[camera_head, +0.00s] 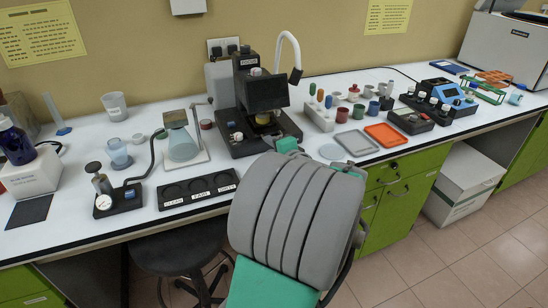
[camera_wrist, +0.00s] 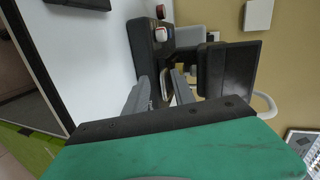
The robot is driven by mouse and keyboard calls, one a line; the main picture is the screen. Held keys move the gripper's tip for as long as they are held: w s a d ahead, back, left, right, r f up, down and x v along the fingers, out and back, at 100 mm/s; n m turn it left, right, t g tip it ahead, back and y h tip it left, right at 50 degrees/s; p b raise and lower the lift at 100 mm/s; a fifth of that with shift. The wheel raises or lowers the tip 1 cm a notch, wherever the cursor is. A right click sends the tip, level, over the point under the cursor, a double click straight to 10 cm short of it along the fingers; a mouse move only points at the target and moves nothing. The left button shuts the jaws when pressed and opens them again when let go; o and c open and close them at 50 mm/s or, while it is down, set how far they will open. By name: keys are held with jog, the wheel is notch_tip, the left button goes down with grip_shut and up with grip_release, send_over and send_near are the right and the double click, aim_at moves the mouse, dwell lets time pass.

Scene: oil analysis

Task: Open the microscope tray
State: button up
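The black microscope (camera_head: 262,95) stands on the white table by the back wall, with a dark screen on its front and a yellowish part below. In the wrist view its dark base (camera_wrist: 146,52) and screen (camera_wrist: 232,68) lie just beyond my fingers. I cannot clearly make out the tray. My gripper (camera_wrist: 162,80) has two grey fingers apart, pointing at the microscope, with nothing clearly held between them. Its tips look close to the base, but I cannot tell whether they touch. In the head view my arm hides most of the gripper.
A conical flask (camera_head: 182,142) and a black three-slot tray (camera_head: 199,187) stand left of the microscope. A white rack (camera_head: 319,116), small jars, a grey tray (camera_head: 356,142) and an orange tray (camera_head: 387,135) lie to its right. A dark stool (camera_head: 181,246) stands in front.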

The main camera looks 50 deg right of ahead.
jog(key=shift+s+d+f+m+h, duration=0.2)
jog(key=shift+s+d+m, duration=0.15)
jog(key=shift+s+d, duration=0.25)
jog(key=shift+s+d+f+m+h, duration=0.1)
jog(key=shift+s+d+m+h, duration=0.1)
jog(key=shift+s+d+m, duration=0.3)
jog(key=shift+d+r, duration=0.2)
jog(key=shift+d, duration=0.2)
jog(key=x, duration=0.7)
jog(key=shift+w+r, duration=0.1)
jog(key=shift+w, duration=0.05)
jog(key=shift+c, duration=0.4)
grip_shut()
